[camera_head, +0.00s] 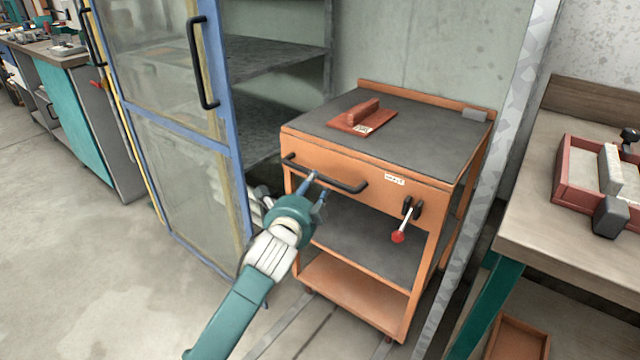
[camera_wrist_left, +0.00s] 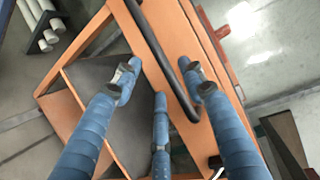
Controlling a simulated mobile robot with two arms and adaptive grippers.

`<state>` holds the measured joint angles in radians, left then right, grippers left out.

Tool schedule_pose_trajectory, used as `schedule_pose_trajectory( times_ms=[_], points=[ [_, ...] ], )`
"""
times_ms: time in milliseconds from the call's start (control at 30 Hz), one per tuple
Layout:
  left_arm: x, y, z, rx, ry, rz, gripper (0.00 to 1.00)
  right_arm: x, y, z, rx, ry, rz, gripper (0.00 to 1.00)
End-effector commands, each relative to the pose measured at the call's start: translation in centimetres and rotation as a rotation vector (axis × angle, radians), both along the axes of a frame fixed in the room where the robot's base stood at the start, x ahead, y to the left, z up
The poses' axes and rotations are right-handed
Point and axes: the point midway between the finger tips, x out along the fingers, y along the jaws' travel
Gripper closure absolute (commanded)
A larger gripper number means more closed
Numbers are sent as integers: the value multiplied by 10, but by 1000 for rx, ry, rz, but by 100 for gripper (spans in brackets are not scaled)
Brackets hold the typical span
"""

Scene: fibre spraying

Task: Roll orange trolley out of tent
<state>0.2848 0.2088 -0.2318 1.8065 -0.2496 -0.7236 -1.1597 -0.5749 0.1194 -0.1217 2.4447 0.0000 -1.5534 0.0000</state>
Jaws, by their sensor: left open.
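The orange trolley (camera_head: 370,215) stands upright between the tent's open blue-framed door (camera_head: 235,150) and a grey post. It has a dark top, lower shelves and a black bar handle (camera_head: 350,186) on its front. My left gripper (camera_head: 317,188) is at that handle. In the left wrist view the open fingers (camera_wrist_left: 160,80) lie around the handle (camera_wrist_left: 160,50), with the bar between them and no clear grip. Whether they touch it cannot be told. A red-knobbed lever (camera_head: 399,236) sits on the trolley's front right. My right gripper is not in view.
A red-brown float tool (camera_head: 360,118) lies on the trolley top. A workbench (camera_head: 560,225) with a red tray (camera_head: 585,185) stands close on the right. Tent shelves (camera_head: 270,60) are behind the door. Floor (camera_head: 90,260) at front left is clear.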

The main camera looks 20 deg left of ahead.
Motion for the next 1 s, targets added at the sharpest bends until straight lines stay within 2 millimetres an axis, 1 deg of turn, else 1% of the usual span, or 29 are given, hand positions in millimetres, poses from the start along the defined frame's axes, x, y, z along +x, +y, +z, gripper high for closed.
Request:
schedule_pose_trajectory(
  times_ms=[33, 100, 200, 333, 500, 767, 800, 867, 900, 967, 1000],
  points=[
    [11, 1, -4, -1, -1, 1, 59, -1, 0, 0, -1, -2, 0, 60],
    [25, 1, -7, -3, 0, 1, 59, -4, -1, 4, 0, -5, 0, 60],
    [43, 2, -10, -3, -1, 0, 59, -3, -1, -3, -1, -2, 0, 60],
    [60, 3, -13, -2, 0, 0, 59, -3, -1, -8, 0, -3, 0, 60],
    [71, 3, -14, -3, 1, 0, 59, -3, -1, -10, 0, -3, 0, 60],
    [73, 3, -15, -2, 1, -2, 59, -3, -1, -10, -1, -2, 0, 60],
    [73, 3, -15, -2, 1, -1, 61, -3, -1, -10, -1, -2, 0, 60],
    [73, 3, -14, -2, 1, -1, 73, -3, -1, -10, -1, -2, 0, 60],
    [73, 3, -15, -2, 1, -1, 81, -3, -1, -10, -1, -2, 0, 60],
    [73, 3, -14, -2, 1, -1, 92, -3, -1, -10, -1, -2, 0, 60],
    [73, 3, -15, -2, 1, -1, 100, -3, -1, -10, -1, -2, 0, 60]
  ],
)
